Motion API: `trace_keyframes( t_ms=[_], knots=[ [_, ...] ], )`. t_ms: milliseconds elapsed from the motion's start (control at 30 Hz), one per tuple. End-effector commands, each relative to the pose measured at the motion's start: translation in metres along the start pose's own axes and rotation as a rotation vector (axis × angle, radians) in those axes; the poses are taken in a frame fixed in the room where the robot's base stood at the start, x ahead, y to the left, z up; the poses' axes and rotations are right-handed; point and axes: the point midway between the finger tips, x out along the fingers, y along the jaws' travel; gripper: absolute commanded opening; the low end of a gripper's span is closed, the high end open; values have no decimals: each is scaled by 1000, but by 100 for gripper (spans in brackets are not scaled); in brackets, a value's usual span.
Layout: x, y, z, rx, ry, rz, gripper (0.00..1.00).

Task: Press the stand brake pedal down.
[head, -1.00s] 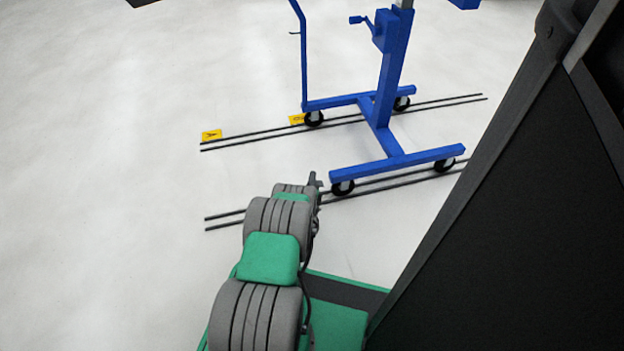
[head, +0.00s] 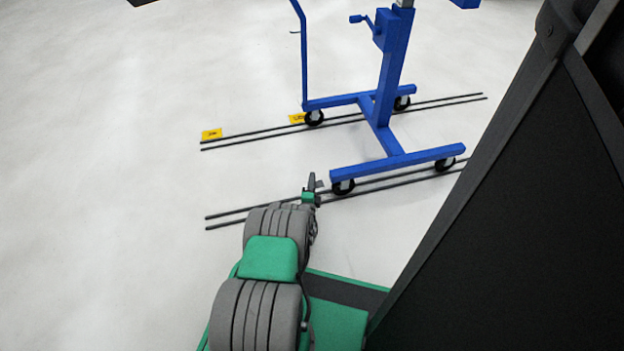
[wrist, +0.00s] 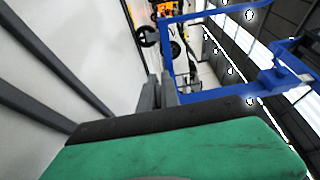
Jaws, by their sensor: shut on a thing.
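The blue stand (head: 380,122) stands on the floor in the head view, with an H-shaped base on black caster wheels. Its near left caster (head: 343,187) is the part closest to my gripper (head: 314,183). My gripper is just left of that caster in the picture; I see no clear contact. In the wrist view my gripper's fingers (wrist: 158,92) are close together; what they hold cannot be made out. The blue stand frame (wrist: 225,94) is beyond them. I cannot make out the brake pedal in either view.
Two pairs of dark floor rails (head: 235,218) run under the stand's casters. Yellow markers (head: 212,134) lie by the far rails. A large dark panel (head: 520,220) blocks the right side. The pale floor at left is clear.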

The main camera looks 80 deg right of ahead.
Motion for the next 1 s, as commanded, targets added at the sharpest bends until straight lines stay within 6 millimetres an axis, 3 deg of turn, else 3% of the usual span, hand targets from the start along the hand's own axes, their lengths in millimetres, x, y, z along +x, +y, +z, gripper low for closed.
trace_keyframes(
  t_ms=[400,933,1000],
  knots=[
    [0,9,-1,-196,1,-82,0],
    [2,10,-1,-229,0,-96,0],
    [2,10,-1,-229,0,-96,11]
  ],
)
